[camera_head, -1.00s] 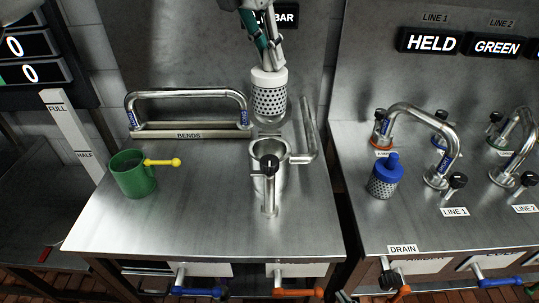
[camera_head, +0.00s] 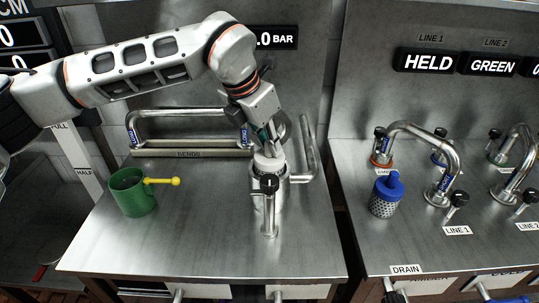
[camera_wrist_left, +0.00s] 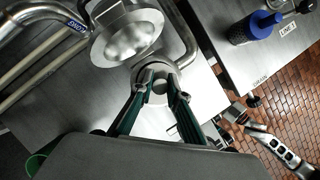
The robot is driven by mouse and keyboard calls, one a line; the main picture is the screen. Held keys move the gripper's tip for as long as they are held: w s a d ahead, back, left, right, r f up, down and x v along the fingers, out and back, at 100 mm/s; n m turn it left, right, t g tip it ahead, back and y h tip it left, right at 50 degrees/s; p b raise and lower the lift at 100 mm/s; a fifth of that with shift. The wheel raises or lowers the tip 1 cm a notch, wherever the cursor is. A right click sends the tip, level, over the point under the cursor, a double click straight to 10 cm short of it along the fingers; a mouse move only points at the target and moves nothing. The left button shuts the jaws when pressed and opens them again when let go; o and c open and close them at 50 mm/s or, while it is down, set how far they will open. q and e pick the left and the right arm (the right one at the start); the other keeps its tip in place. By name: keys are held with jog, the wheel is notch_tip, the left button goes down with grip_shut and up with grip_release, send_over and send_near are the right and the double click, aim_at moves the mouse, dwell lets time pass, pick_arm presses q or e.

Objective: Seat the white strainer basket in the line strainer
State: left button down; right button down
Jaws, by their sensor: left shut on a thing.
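The line strainer (camera_head: 279,193) is a metal cylinder on the left bench, with a black-knobbed clamp (camera_head: 269,184) at its front. The white strainer basket (camera_head: 266,163) stands in its mouth; only its white top shows, and its perforated wall is hidden. My left gripper (camera_head: 268,146) is shut on the basket's top from above. In the left wrist view, its two green-sided fingers (camera_wrist_left: 160,84) close on the basket. A round metal lid (camera_wrist_left: 127,36) stands open beside the mouth there. I cannot tell whether the basket touches bottom.
A green mug (camera_head: 133,193) with a yellow-knobbed rod beside it stands left on the bench. A rack of bends (camera_head: 190,152) is behind. A bent pipe (camera_head: 309,150) rises right of the strainer. A blue-topped basket (camera_head: 386,195) stands on the right bench.

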aim_at(270, 156)
pick_arm(q)
jog(key=shift+f, duration=1.75)
jog(key=shift+f, duration=0.15)
jog(key=c, duration=2)
grip_release()
jog(key=shift+o, duration=0.2)
jog(key=v, duration=1.2)
